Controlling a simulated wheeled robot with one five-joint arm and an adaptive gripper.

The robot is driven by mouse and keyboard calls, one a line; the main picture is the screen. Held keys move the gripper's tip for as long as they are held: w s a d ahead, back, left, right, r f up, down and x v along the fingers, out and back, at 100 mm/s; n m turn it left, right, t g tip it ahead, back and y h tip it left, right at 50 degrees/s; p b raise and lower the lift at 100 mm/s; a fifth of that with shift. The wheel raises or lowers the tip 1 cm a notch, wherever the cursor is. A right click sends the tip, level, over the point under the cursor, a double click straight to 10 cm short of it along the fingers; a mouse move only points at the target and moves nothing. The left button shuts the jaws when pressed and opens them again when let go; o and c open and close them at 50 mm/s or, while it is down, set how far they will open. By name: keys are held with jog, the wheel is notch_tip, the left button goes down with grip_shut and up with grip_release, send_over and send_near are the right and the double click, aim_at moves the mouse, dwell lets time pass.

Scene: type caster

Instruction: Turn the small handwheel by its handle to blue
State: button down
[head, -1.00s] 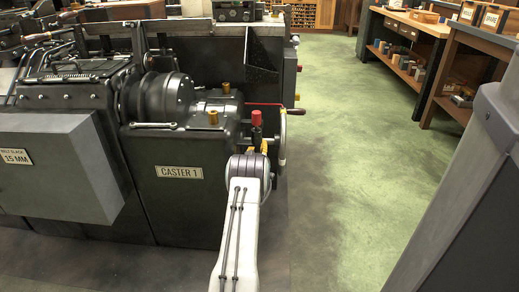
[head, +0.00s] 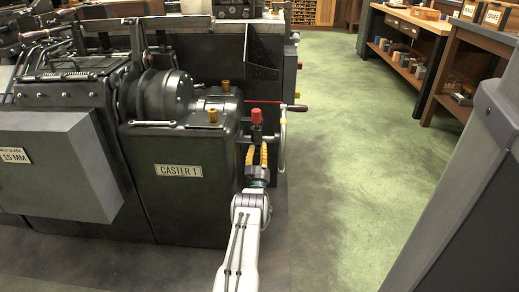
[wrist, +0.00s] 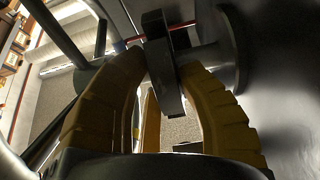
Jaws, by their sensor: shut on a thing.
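My gripper (head: 257,150) is at the right end of the machine marked CASTER 1, its yellow fingers pointing up just below a red-topped post (head: 257,117). In the wrist view my gripper (wrist: 167,72) has its fingers closed about a dark upright bar (wrist: 163,62). A short shaft runs from beside this bar to a dark round disc (wrist: 222,45) on the right. I cannot tell for sure whether the bar is the small handwheel's handle. No blue mark is visible near it.
The caster body (head: 185,205) is close on the left. Green floor (head: 350,190) is free to the right, before the benches (head: 465,60).

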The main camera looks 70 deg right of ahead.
jog(key=shift+d, duration=0.1)
dwell(0.6)
jog(key=c, duration=0.8)
grip_release()
jog(key=shift+c, duration=0.2)
jog(key=shift+f, duration=0.15)
jog(key=v, duration=1.2)
jog(key=shift+d+f, duration=0.1)
